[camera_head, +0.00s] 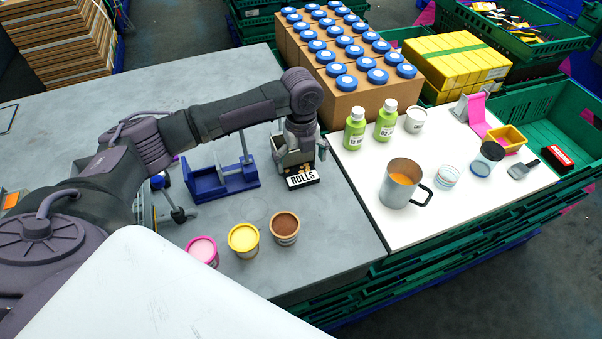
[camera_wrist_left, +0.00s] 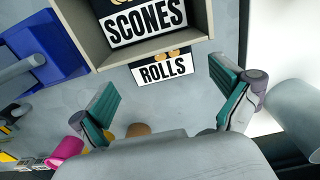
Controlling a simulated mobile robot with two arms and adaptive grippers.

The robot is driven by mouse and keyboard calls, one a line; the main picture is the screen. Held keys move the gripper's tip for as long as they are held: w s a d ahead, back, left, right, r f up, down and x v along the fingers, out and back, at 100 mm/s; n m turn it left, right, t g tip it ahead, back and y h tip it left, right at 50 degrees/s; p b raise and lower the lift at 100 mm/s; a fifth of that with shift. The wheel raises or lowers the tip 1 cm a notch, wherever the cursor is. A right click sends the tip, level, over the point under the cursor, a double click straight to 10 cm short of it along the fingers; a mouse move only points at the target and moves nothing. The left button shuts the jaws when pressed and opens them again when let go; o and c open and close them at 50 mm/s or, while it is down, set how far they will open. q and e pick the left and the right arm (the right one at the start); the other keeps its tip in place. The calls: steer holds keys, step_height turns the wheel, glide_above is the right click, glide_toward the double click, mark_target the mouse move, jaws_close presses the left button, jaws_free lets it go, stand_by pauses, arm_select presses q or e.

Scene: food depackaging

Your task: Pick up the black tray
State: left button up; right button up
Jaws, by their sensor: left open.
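A small black tray (camera_head: 302,177) with a white ROLLS label sits on the grey table at the front of a beige box (camera_head: 290,158). In the left wrist view the black tray (camera_wrist_left: 162,69) shows just below the box's edge, and a second black piece labelled SCONES (camera_wrist_left: 142,24) is inside the box. My left gripper (camera_head: 304,148) is above the box and tray, pointing down. Its teal-padded fingers are spread wide and empty in the wrist view (camera_wrist_left: 168,108), with the tray ahead of and between them. Whether they touch anything is unclear. My right gripper is out of view.
A blue stand (camera_head: 220,180) is left of the box. Pink (camera_head: 202,250), yellow (camera_head: 243,240) and brown (camera_head: 285,228) tubs stand in front. A white board (camera_head: 440,215) at right holds a metal mug (camera_head: 400,183) and green bottles (camera_head: 355,128). Blue-lidded jars (camera_head: 346,82) stand behind.

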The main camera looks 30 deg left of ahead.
mark_target(301, 174)
arm_select(q)
step_height(301, 174, down, 4)
steer(key=shift+r+p, duration=0.2)
steer(key=shift+p, duration=0.35)
steer(key=shift+a+f, duration=0.1)
steer(key=shift+f, duration=0.2)
steer(key=shift+c, duration=0.5)
steer(key=c, duration=0.8)
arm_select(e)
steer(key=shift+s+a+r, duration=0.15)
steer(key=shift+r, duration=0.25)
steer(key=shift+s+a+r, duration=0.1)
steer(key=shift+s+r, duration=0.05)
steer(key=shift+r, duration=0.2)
arm_select(q)
steer(key=shift+r, duration=0.1)
steer(key=shift+c, duration=0.2)
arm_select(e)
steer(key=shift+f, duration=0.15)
